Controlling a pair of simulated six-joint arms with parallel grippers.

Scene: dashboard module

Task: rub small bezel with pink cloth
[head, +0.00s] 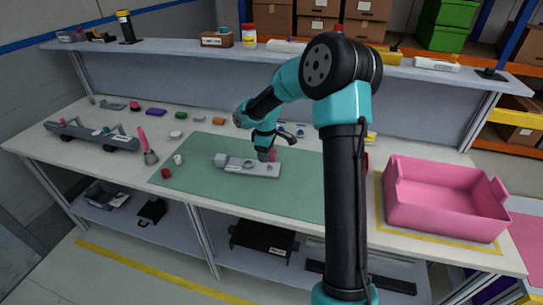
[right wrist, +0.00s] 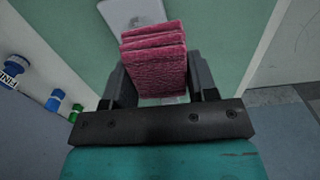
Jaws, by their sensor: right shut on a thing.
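The grey dashboard module (head: 238,168) lies on the green mat (head: 200,185) in the middle of the table. A small round feature, perhaps the small bezel, shows on its top, but it is too small to be sure. My right gripper (head: 266,150) is over the module's right end, pointing down. It is shut on the folded pink cloth (right wrist: 153,62), which shows between the fingers in the right wrist view. In the head view the cloth (head: 270,156) is at the module's right end; whether it touches cannot be told. My left gripper is not in view.
A pink bin (head: 445,200) stands at the right of the table. A brush with a pink handle (head: 147,148), a red cap (head: 166,173) and a white cap (head: 178,159) are left of the module. A grey rail part (head: 92,136) lies far left. The front mat is clear.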

